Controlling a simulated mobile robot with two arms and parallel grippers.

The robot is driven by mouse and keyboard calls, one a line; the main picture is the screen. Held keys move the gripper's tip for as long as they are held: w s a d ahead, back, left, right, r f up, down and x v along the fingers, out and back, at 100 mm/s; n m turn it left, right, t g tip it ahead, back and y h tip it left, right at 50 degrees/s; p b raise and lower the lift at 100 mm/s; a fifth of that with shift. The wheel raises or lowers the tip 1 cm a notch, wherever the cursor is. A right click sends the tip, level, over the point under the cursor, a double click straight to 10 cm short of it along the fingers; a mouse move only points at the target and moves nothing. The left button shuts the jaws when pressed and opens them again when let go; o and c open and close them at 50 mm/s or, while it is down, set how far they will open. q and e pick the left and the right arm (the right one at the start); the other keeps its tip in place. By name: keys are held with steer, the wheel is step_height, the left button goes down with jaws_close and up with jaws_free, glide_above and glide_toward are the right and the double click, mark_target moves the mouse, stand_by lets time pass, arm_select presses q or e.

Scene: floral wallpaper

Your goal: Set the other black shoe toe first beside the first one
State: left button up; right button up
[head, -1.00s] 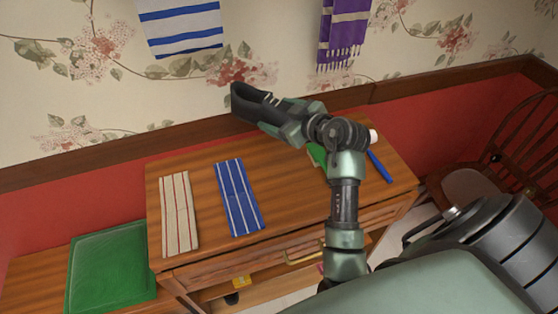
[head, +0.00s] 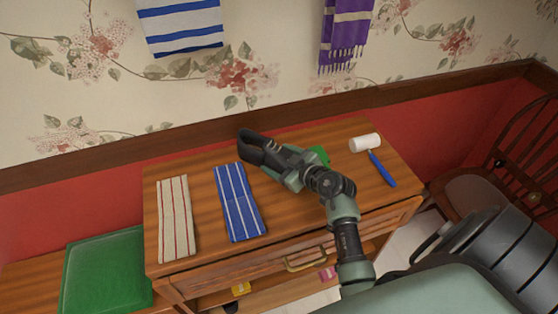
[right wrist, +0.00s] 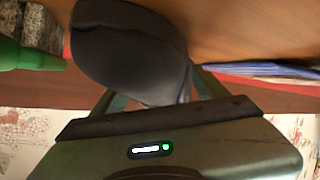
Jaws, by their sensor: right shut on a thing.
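My right gripper (head: 280,162) is shut on a black shoe (head: 253,140) over the back of the wooden desk, near the wall. The shoe points away toward the back left. In the right wrist view the dark shoe (right wrist: 130,45) fills the space between the fingers, with the wooden top close behind it. A dark thing (head: 231,305) shows partly on the shelf under the desk; I cannot tell whether it is the first shoe. My left gripper is not in view.
A blue striped cloth (head: 239,203) and a cream striped cloth (head: 176,222) lie on the desk top (head: 205,172). A white-headed mallet (head: 380,166) lies at right. A green thing (head: 318,155) is partly behind my arm. A green cushion (head: 105,272) is at lower left.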

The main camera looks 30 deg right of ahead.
steer(key=o, duration=2)
